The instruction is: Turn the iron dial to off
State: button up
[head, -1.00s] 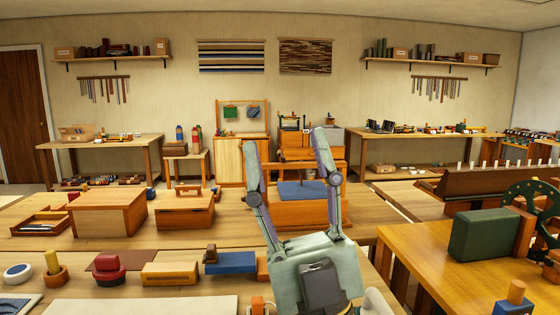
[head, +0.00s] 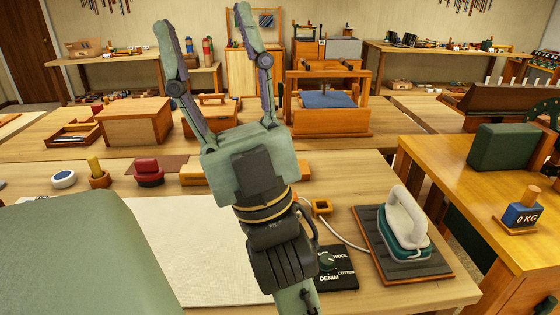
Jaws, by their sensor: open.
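The iron (head: 405,222), with a pale handle and a teal body, rests on a dark pad (head: 408,270) with a wooden edge at the lower right. My wrist and arm cover the plate's left part, so the off mark and the knob's exact setting cannot be made out. My gripper (head: 202,18) is open and empty, its fingers pointing up and away from the dial.
A pale cord runs from the iron toward a small wooden block (head: 321,207) behind the dial. A white sheet (head: 180,235) covers the table to the left. Several boxes line the back table.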

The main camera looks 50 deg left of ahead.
aim_at(327, 261)
jog(key=k+u, duration=0.3)
jog(key=u, duration=0.15)
jog(key=k+u, duration=0.25)
jog(key=u, duration=0.15)
